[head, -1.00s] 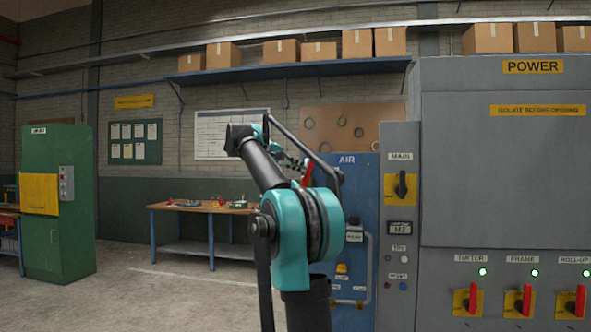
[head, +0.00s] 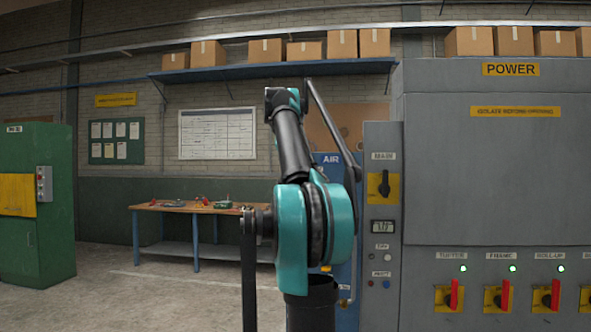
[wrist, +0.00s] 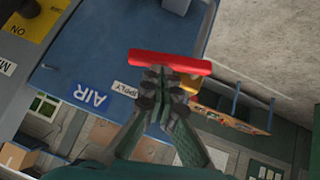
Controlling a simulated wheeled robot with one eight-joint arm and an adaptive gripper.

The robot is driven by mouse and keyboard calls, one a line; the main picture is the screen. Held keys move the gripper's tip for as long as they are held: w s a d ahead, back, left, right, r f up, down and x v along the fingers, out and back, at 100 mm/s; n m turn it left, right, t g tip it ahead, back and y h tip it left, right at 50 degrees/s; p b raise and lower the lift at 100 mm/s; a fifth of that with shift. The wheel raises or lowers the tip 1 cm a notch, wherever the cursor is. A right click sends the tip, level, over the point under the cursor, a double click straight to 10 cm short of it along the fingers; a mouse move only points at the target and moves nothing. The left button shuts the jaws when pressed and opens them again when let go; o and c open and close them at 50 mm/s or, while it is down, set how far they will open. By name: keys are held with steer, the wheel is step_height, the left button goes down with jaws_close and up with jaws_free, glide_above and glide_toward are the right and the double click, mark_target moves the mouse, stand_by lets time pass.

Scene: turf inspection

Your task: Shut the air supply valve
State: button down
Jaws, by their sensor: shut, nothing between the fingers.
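The air supply valve's red lever (wrist: 150,58) shows in the wrist view, in front of the blue air panel (wrist: 95,45). It lies roughly parallel to the AIR lettering. A yellow-brass part (wrist: 189,82) shows beside it. My gripper (wrist: 166,78) is shut, with nothing between its fingers. Its tips overlap the lever's near edge in the picture; I cannot tell whether they touch it. In the head view my arm hides the gripper, the lever and most of the blue panel (head: 338,175).
A grey power cabinet (head: 440,160) with a black main switch (head: 384,184) and several red-handled switches stands right of the air panel. A workbench (head: 175,208) stands behind to the left, and a green cabinet (head: 50,235) at far left. The floor between is clear.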

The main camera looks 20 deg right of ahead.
steer(key=shift+s+d+f+t+y, duration=0.25)
steer(key=shift+d+f+t+y, duration=0.1)
steer(key=shift+f, duration=0.1)
steer(key=shift+d+f, duration=0.1)
stand_by(0.5)
